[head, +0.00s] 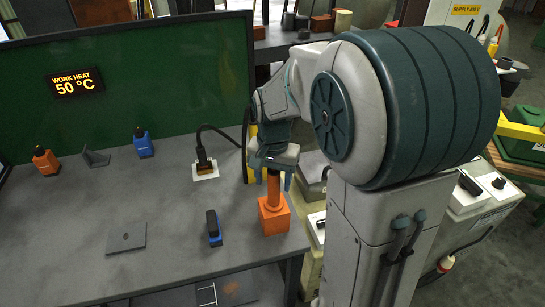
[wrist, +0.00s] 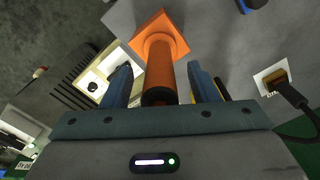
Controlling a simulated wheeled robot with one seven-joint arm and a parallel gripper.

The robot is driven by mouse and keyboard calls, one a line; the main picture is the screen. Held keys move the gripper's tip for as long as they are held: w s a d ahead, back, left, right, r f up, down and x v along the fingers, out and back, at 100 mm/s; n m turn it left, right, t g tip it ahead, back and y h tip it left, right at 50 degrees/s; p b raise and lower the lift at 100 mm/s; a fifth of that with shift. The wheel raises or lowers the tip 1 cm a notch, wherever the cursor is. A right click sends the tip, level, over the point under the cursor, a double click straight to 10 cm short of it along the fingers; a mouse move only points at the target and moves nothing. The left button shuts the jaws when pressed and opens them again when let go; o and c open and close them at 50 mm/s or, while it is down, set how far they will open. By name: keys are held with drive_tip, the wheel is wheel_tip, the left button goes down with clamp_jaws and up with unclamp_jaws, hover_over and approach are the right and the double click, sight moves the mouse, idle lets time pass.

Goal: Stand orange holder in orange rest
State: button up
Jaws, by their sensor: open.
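The orange holder (head: 273,190) is a slim orange cylinder. It stands upright in the square orange rest (head: 276,219) near the right edge of the bench. In the wrist view the holder (wrist: 159,68) runs from its dark near end down to the orange rest (wrist: 160,28). My gripper (head: 273,177) is over the holder's upper part, pointing down. In the wrist view my gripper (wrist: 159,72) is open, with one blue finger on each side of the holder and visible gaps between. The holder's top is hidden by my gripper in the head view.
A blue-and-black object (head: 214,228) and a flat grey plate (head: 126,237) lie to the left. A white plate with a dark plug and cable (head: 205,168) is behind. An orange object with a black top (head: 45,160) and a blue one (head: 143,143) stand farther back.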

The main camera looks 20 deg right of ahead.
wheel_tip(320, 180, up, 12)
drive_tip(key=shift+r, duration=0.15)
idle(0.5)
drive_tip(key=s+f+n+t, duration=0.1)
drive_tip(key=s+f+n, duration=0.2)
drive_tip(key=s, duration=0.4)
drive_tip(key=s+f+n+t, duration=0.1)
drive_tip(key=s+f+n, duration=0.2)
drive_tip(key=s, duration=0.3)
drive_tip(key=shift+s+f+n+t, duration=0.3)
drive_tip(key=shift+s+f+t, duration=0.1)
drive_tip(key=shift+f, duration=0.1)
